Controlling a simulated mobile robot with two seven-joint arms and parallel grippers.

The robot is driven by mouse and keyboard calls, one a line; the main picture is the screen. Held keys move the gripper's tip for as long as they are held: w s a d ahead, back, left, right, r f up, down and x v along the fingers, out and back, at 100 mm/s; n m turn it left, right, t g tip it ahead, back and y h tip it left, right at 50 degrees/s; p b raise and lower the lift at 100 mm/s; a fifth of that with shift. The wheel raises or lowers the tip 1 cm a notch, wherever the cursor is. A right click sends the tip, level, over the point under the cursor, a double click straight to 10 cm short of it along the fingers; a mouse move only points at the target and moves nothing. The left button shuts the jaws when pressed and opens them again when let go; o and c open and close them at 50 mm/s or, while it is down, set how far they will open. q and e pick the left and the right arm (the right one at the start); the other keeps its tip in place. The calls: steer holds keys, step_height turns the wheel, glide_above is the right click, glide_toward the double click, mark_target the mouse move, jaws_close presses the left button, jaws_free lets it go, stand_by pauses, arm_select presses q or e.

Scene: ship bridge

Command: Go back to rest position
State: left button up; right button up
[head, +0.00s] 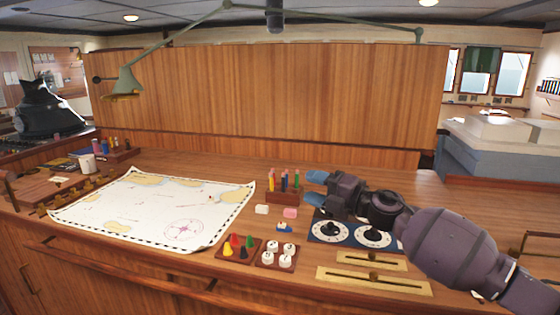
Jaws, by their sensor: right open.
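My right gripper (315,187) comes in from the right over the wooden chart table (330,185). Its blue-tipped fingers point left and are apart, with nothing between them. It hangs beside the wooden pen holder (282,197) with several coloured pens, to the right of it. The gripper and wrist are above the blue panel with two round dials (352,232) and hide part of its far edge. My left gripper is not in view.
A nautical chart (150,208) covers the table's left. Trays of coloured pegs (238,249) and white pieces (278,256), white (262,209) and pink erasers (290,213), and brass slide rails (372,281) lie near the front. A lamp (126,82) hangs at left. A wooden panel (270,95) stands behind.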

steer(key=s+d+f+m+t+h, duration=0.2)
steer(key=s+d+f+m+h, duration=0.25)
steer(key=f+m, duration=0.3)
steer(key=s+d+f+m+t+h, duration=0.3)
steer(key=s+f+m, duration=0.2)
steer(key=f+m, duration=0.25)
steer(key=s+d+f+m+t+h, duration=0.2)
steer(key=s+d+f+m+h, duration=0.25)
steer(key=f+m, duration=0.35)
steer(key=s+d+f+m+g+h, duration=0.2)
steer(key=s+f, duration=0.6)
steer(key=s, duration=0.4)
steer(key=s+d+f+m+g+h, duration=0.2)
steer(key=s+d+f+m, duration=0.3)
steer(key=s+f, duration=0.3)
steer(key=s, duration=0.4)
steer(key=shift+d+f+g, duration=0.2)
steer(key=shift+d+g, duration=0.15)
steer(key=shift+g, duration=0.05)
